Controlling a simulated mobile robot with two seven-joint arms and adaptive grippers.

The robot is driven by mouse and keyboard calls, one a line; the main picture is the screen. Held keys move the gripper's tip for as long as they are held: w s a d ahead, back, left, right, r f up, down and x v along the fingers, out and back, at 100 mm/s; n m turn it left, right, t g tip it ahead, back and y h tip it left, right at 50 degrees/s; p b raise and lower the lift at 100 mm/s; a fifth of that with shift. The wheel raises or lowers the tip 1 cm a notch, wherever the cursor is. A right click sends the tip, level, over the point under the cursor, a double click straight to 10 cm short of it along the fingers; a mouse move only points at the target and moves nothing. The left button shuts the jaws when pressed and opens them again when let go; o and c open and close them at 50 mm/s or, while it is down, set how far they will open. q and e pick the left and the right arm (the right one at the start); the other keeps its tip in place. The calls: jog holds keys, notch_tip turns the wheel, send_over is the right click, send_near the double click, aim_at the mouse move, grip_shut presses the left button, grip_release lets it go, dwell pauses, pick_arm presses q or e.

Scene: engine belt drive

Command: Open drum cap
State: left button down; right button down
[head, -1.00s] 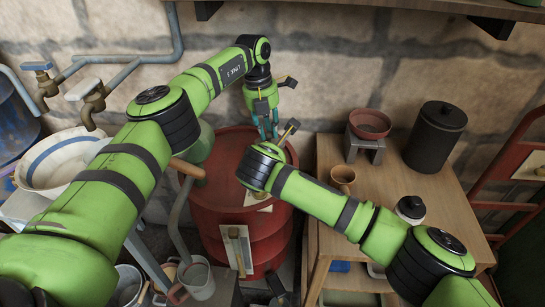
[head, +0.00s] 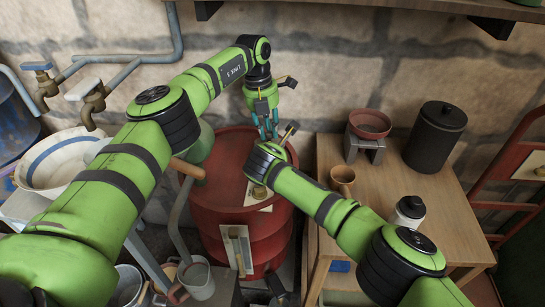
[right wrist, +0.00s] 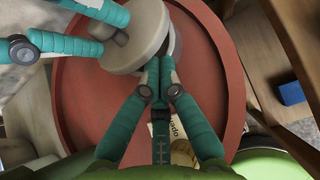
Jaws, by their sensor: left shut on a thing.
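The red drum (head: 210,208) stands below the wall, and its round top (right wrist: 85,105) fills much of the right wrist view. A thick pale grey round cap (right wrist: 135,40) shows over the drum top. My left gripper (head: 269,127) points down over the drum's far right side; in the right wrist view its teal fingers (right wrist: 95,32) are shut on the cap's edge. My right gripper (right wrist: 160,72) has its fingertips together right beside the cap. I cannot see anything between them. In the head view my right wrist mostly hides it and the cap.
A paper sheet with a brass-coloured round piece (head: 258,192) lies near the drum's front edge. The wooden table (head: 385,190) at right carries a tan cup (head: 342,178), a white bottle (head: 408,212) and a dark canister (head: 435,137). A grey pitcher (head: 198,282) stands at front left.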

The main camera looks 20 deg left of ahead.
jog(key=shift+r, duration=0.1)
pick_arm(q)
jog(key=shift+f, duration=0.1)
pick_arm(e)
jog(key=shift+w+a+r, duration=0.1)
jog(key=shift+w+r, duration=0.25)
jog(key=shift+r, duration=0.4)
pick_arm(q)
jog(key=c, duration=1)
grip_release()
jog(key=shift+s, duration=0.1)
jog(key=shift+c, duration=0.2)
pick_arm(e)
jog(key=shift+f, duration=0.1)
